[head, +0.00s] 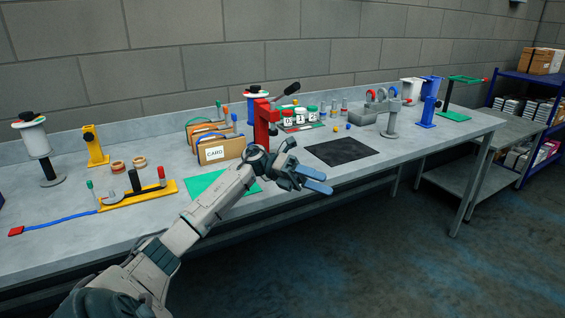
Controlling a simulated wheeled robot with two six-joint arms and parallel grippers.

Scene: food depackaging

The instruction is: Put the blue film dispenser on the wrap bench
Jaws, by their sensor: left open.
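A blue upright stand (428,112), which looks like the blue film dispenser, is on the long grey bench (390,160) toward its right end. Another blue part shows just behind it, and I cannot tell if they are one thing. No label tells which surface is the wrap bench. My left gripper (318,181) is open and empty, its two blue fingertips apart, near the bench's front edge. It is well to the left of the blue stand and nearer to me. My right gripper is not in view.
A red stand (264,122) is just behind my left wrist. A black mat (341,151) lies bare beyond the gripper. A grey post (390,122) stands left of the blue stand. A lower grey table (513,135) and blue shelving (532,78) are at the right.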

